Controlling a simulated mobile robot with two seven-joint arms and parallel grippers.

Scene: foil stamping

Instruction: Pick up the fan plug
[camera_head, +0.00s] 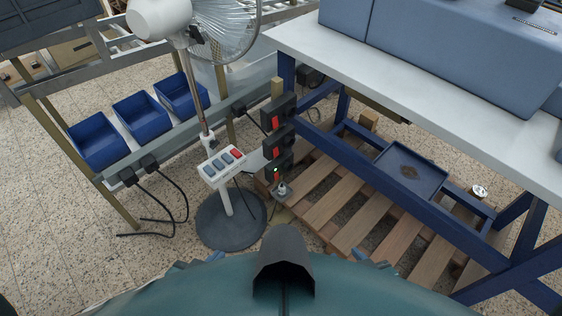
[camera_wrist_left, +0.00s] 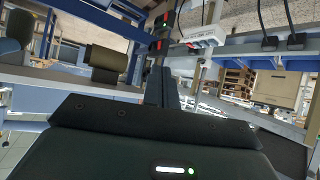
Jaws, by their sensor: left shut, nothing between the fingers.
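The white fan (camera_head: 160,18) stands on a round dark base (camera_head: 231,219), with a white button box (camera_head: 221,167) on its pole. A post beside it carries black sockets with red switches (camera_head: 276,150). A small grey plug-like piece (camera_head: 282,190) is at the post's foot. Two black plugs (camera_head: 128,177) with hanging cords sit on the left bench's rail; black plugs also show in the left wrist view (camera_wrist_left: 296,40). I cannot tell which plug is the fan's. My left gripper (camera_wrist_left: 163,75) is shut and empty in the wrist view. My right gripper is not visible.
Blue bins (camera_head: 143,117) line the left bench. A white-topped table (camera_head: 420,80) with blue legs stands at right, a blue tray (camera_head: 440,172) beneath it. A wooden pallet (camera_head: 345,205) lies on the floor. Speckled floor at lower left (camera_head: 60,250) is clear.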

